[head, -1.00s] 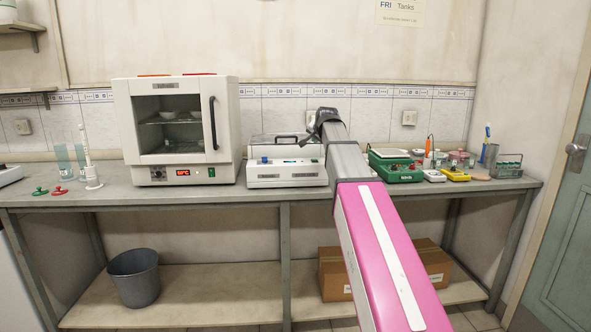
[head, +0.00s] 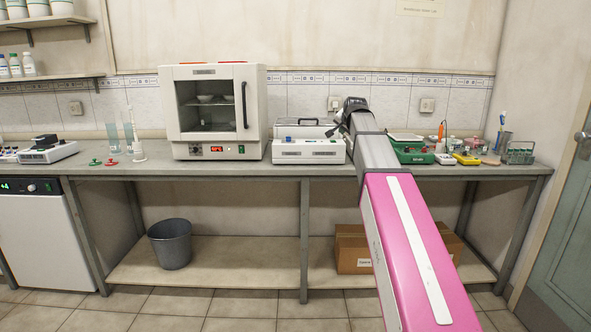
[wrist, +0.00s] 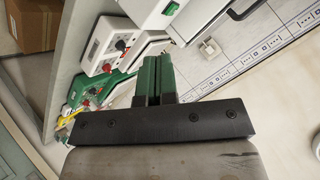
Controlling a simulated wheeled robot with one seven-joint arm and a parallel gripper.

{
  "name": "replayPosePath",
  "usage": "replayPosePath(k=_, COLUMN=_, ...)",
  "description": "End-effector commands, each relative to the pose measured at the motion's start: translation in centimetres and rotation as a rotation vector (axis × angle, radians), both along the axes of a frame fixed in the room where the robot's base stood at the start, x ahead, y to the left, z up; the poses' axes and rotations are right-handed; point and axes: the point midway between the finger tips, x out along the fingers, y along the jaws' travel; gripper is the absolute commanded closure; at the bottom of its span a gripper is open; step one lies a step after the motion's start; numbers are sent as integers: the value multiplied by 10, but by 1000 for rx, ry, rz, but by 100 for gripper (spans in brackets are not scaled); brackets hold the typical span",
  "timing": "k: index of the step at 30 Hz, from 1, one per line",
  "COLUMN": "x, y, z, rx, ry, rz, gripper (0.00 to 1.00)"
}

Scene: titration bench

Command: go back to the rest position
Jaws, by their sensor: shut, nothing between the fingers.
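My gripper (head: 343,122) is at the far end of my grey and pink arm, in front of the bench beside the white box-shaped device (head: 308,152). In the wrist view my gripper (wrist: 157,62) shows its two green fingers pressed together with nothing between them. The wrist view is tilted, with the bench items beyond the fingers. In the head view my arm hides part of the bench right of the white device.
The bench (head: 240,170) carries an oven (head: 213,112), a green balance (head: 412,152) and a yellow device (head: 466,159). A bin (head: 170,245) and a cardboard box (head: 352,252) are below. A door (head: 562,250) is at the right. The floor in front is clear.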

Motion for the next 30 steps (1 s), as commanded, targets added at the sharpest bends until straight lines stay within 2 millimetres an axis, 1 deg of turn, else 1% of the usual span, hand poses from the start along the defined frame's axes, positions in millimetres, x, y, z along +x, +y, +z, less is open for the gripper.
replayPosePath(k=1, x=-2, y=0, z=-8, rx=-5, ry=10, rz=4, gripper=100)
replayPosePath(k=7, x=-10, y=1, z=-34, rx=-28, ry=42, rz=20, gripper=100)
replayPosePath(k=11, x=-18, y=1, z=-59, rx=-50, ry=74, rz=36, gripper=100)
replayPosePath(k=17, x=-37, y=2, z=-108, rx=-90, ry=141, rz=72, gripper=100)
replayPosePath(k=20, x=-53, y=3, z=-142, rx=-118, ry=188, rz=98, gripper=100)
replayPosePath(k=21, x=-61, y=3, z=-159, rx=-132, ry=212, rz=113, gripper=100)
replayPosePath(k=23, x=-75, y=4, z=-186, rx=-153, ry=252, rz=137, gripper=100)
replayPosePath(k=24, x=-85, y=4, z=-204, rx=-169, ry=279, rz=153, gripper=100)
replayPosePath(k=26, x=-102, y=4, z=-231, rx=-192, ry=320, rz=181, gripper=100)
replayPosePath(k=27, x=-112, y=5, z=-248, rx=-206, ry=348, rz=200, gripper=100)
replayPosePath(k=29, x=-130, y=5, z=-273, rx=-227, ry=388, rz=229, gripper=100)
replayPosePath(k=30, x=-141, y=5, z=-290, rx=-240, ry=416, rz=249, gripper=100)
